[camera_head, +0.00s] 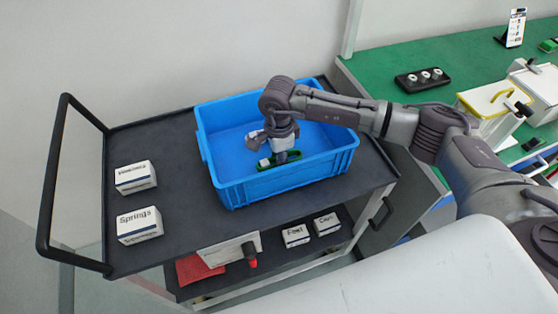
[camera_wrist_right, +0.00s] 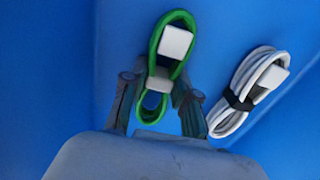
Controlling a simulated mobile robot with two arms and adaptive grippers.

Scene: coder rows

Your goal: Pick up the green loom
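The green loom (camera_wrist_right: 183,75) is a coiled green cable with white connectors, lying in the blue bin (camera_head: 318,170). In the head view the green loom (camera_head: 288,157) shows partly, under my right gripper (camera_head: 268,150), near the bin's front wall. In the right wrist view my right gripper (camera_wrist_right: 160,92) has its two fingers apart, one on each side of the near part of the loom. The fingers do not appear closed on it. My left gripper is in no view.
A white cable coil with a black tie (camera_wrist_right: 240,95) lies just right of the green loom. The bin stands on a black cart (camera_head: 190,200) with white boxes (camera_head: 139,224) at left. A green worktable (camera_head: 440,60) stands at right.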

